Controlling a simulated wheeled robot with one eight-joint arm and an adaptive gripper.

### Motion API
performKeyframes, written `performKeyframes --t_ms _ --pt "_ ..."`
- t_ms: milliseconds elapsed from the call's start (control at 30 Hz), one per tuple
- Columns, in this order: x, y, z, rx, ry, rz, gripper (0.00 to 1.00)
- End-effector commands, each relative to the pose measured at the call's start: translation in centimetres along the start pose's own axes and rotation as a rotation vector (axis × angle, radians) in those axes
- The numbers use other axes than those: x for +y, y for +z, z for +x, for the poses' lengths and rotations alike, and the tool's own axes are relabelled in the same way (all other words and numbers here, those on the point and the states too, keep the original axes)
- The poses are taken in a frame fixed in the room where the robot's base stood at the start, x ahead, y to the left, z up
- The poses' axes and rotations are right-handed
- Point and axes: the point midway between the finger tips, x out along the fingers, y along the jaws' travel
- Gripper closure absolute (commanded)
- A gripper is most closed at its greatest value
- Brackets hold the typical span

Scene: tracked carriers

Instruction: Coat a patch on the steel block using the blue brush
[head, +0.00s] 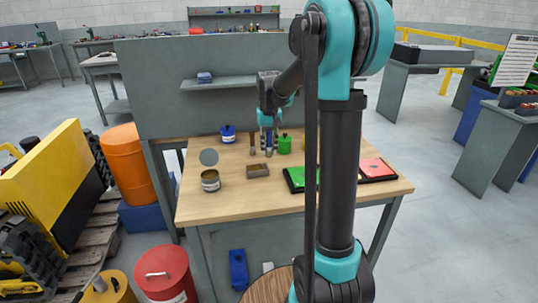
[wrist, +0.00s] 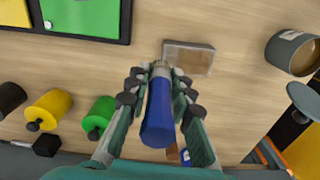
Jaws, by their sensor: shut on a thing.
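My gripper (head: 268,128) is shut on the blue brush (wrist: 160,115) above the worktable. In the wrist view the brush's thick blue handle lies between the fingers (wrist: 158,95). Its far end, with a pale metal band, points toward the block; the bristles are hard to make out. A small grey-edged block with a brownish top (wrist: 188,57), apparently the steel block, lies just beyond the brush end. In the head view the block (head: 257,171) sits in front of and below my gripper. Whether the brush touches it I cannot tell. An open tin (head: 210,181) stands left of it.
A round lid (head: 208,157) stands by the tin. A blue pot (head: 228,134), a green pot (head: 285,144) and a brown upright piece (head: 252,143) stand at the back. Green (wrist: 85,18) and red (head: 371,168) panels lie right. The table's front (head: 235,205) is clear.

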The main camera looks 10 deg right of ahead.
Motion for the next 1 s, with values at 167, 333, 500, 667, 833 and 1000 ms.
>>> performKeyframes --t_ms 167,333,500,667,833,1000 --pt "0.1 -0.4 -1.7 0.0 0.0 0.0 1.0" --pt "0.1 -0.7 -3.1 0.0 0.0 0.0 1.0" --pt "0.1 -0.8 -3.8 0.0 0.0 0.0 1.0" --pt "0.1 -0.8 -3.8 0.0 0.0 0.0 1.0" --pt "0.1 -0.8 -3.8 0.0 0.0 0.0 1.0" --pt "0.1 -0.8 -3.8 0.0 0.0 0.0 1.0"
